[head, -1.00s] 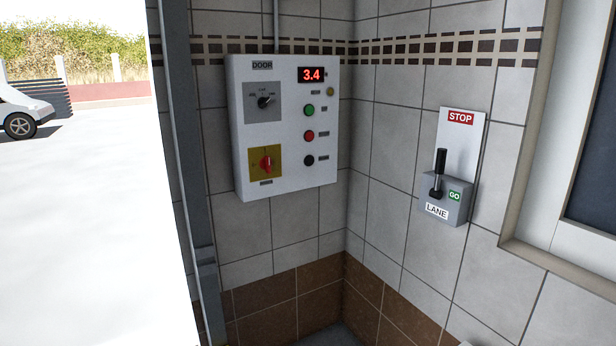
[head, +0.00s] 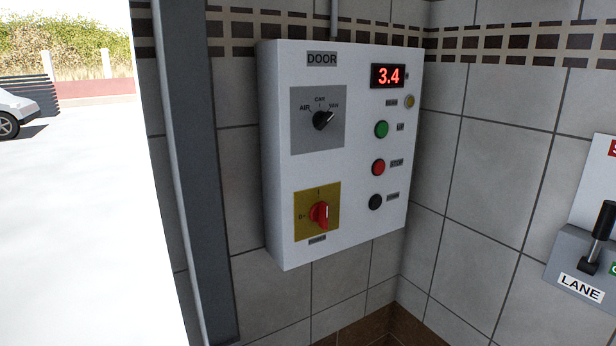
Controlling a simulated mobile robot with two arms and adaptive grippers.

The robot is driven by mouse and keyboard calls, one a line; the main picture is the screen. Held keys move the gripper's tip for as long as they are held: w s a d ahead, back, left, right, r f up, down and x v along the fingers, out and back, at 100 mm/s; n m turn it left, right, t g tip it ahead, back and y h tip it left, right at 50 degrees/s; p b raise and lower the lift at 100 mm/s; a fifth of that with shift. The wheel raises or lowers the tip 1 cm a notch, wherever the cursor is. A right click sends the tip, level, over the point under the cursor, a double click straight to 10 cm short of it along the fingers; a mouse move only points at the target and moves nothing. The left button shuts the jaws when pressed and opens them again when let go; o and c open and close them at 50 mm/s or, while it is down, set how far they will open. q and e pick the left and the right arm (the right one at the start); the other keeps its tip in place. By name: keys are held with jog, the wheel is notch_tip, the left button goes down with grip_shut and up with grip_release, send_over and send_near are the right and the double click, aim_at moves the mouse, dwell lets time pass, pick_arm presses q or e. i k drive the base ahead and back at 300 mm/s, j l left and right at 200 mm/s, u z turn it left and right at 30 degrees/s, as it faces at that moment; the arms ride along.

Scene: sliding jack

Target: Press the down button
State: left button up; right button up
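The white door control box (head: 350,235) hangs on the tiled wall in the middle of the head view. Its right side has a column of round buttons: a green one (head: 381,129) with a small label that seems to read UP, a red one (head: 378,167) labelled STOP, and a black one (head: 375,202) at the bottom. The black button's small label (head: 393,196) is blurred and seems to read DOWN. A red display (head: 388,76) above reads 3.4. Neither of my grippers is in view, and nothing covers the buttons.
The box also carries a black selector (head: 322,120) turned toward VAN and a red rotary switch (head: 319,214) on a yellow plate. A lane lever box (head: 575,262) is on the right wall. A grey post (head: 190,150) stands left of the box, beside a bright opening with a car.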

aim_at(376, 202)
jog(key=i+l, duration=0.15)
jog(key=i, duration=0.35)
jog(key=i+l, duration=0.2)
jog(key=i, duration=0.35)
